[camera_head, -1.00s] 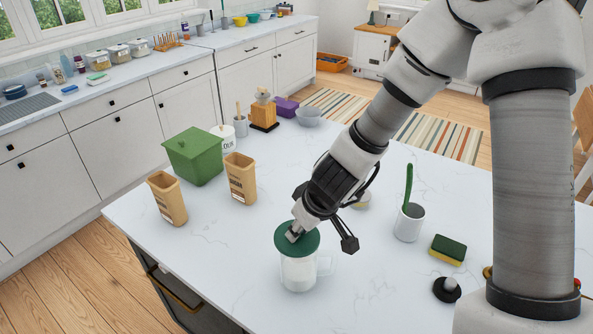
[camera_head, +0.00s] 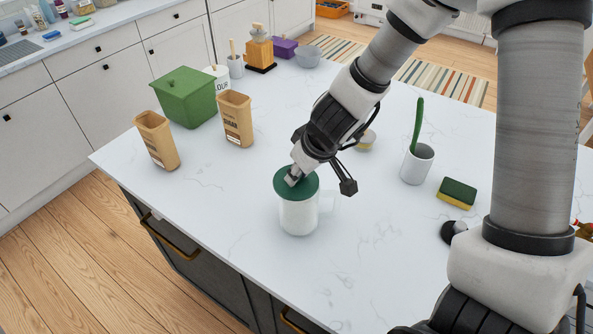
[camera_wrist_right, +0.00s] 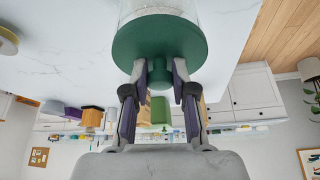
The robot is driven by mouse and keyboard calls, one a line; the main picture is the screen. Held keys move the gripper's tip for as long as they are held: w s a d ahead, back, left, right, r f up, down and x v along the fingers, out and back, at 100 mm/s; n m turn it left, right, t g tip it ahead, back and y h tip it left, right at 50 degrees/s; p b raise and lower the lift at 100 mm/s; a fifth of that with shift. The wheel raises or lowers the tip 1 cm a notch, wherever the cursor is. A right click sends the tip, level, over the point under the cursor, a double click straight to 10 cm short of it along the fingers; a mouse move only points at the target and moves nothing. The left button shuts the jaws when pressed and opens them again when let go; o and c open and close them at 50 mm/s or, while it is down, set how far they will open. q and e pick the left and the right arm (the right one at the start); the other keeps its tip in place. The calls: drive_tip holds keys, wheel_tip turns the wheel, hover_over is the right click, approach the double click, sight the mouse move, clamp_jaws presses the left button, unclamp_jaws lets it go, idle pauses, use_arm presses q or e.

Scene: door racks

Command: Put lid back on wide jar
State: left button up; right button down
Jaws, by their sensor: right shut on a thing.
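The wide jar (camera_head: 300,218) is a pale, see-through jar with a side handle, standing upright near the front edge of the counter. The dark green round lid (camera_head: 311,186) lies level at its mouth; I cannot tell whether it is fully seated. My right gripper (camera_head: 293,177) reaches down from the upper right to the lid. In the right wrist view, my right gripper (camera_wrist_right: 165,80) is shut on the knob of the green lid (camera_wrist_right: 160,38), with the jar (camera_wrist_right: 158,8) directly beyond it. My left gripper is not in view.
On the white counter (camera_head: 230,205), two tan canisters (camera_head: 157,140) (camera_head: 236,120) and a green bin (camera_head: 186,97) stand left. A white cup with a green brush (camera_head: 417,165), a sponge (camera_head: 457,193) and a black round object (camera_head: 453,231) are right. Counter around the jar is clear.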

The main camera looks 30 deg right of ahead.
drive_tip(key=shift+s+d+r, duration=0.1)
drive_tip(key=shift+s+r, duration=0.05)
drive_tip(key=shift+s, duration=0.25)
drive_tip(key=shift+w+f, duration=0.2)
drive_tip(key=shift+w, duration=0.35)
drive_tip(key=shift+s+r, duration=0.15)
drive_tip(key=shift+s, duration=0.3)
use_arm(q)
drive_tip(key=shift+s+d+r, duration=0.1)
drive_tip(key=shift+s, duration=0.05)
use_arm(e)
drive_tip(key=shift+s, duration=0.1)
drive_tip(key=shift+s, duration=0.1)
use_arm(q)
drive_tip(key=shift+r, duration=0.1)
use_arm(e)
drive_tip(key=shift+s+d, duration=0.1)
drive_tip(key=shift+s, duration=0.1)
use_arm(q)
drive_tip(key=shift+p, duration=0.3)
use_arm(e)
drive_tip(key=shift+w, duration=0.25)
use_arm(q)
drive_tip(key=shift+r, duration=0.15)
use_arm(e)
drive_tip(key=shift+f, duration=0.25)
